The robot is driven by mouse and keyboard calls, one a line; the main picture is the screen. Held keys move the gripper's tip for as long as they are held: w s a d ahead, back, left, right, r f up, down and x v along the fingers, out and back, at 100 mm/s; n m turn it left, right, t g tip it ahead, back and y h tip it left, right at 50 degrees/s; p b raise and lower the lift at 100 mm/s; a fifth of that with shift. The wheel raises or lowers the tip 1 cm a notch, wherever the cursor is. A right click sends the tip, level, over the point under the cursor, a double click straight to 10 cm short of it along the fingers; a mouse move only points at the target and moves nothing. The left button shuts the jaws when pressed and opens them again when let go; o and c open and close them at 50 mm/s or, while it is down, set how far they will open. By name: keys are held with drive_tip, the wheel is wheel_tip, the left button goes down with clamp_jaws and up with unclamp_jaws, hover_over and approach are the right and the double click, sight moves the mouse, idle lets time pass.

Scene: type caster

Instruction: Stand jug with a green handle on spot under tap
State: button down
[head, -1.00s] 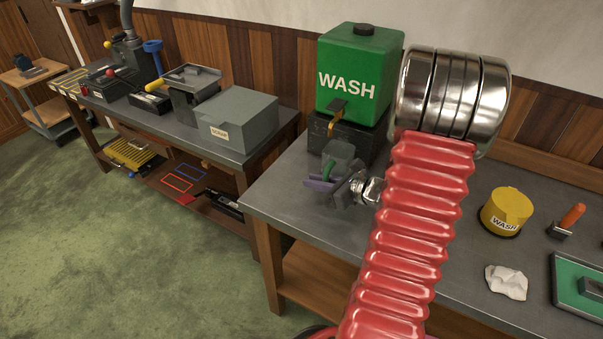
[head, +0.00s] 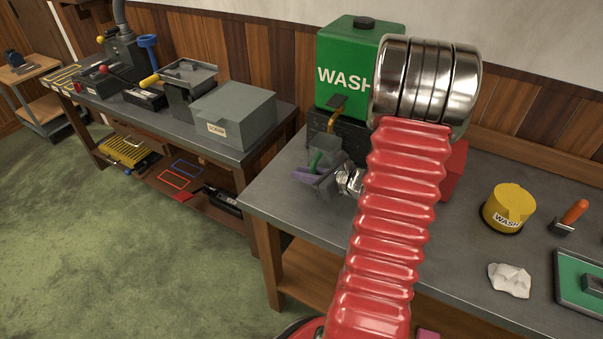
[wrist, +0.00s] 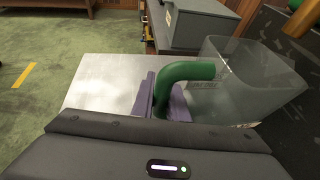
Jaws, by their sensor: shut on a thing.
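The jug (head: 326,150) is a clear grey vessel with a green handle (wrist: 184,76). In the wrist view the jug (wrist: 240,82) looks upright. My gripper (head: 316,180) has purple finger pads and is shut on the green handle, which runs between the pads in the wrist view. The green WASH tank (head: 350,65) stands on a dark base (head: 322,128) at the back of the bench. Its brass tap (head: 334,118) points forward, with the jug in front of and below it. The spot under the tap is hidden, and I cannot tell whether the jug touches the bench.
The grey bench (head: 262,205) has a free left front corner. A red block (head: 454,172), a yellow WASH pot (head: 508,208), a white rag (head: 510,280) and an orange-handled tool (head: 572,216) are to the right. A grey box (head: 235,112) sits on the left bench.

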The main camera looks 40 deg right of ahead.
drive_tip(key=shift+s+d+f, duration=0.1)
drive_tip(key=shift+d+f, duration=0.05)
drive_tip(key=shift+f, duration=0.1)
drive_tip(key=shift+f, duration=0.1)
drive_tip(key=c, duration=1.7)
unclamp_jaws()
drive_tip(key=shift+c, duration=0.2)
drive_tip(key=v, duration=1.2)
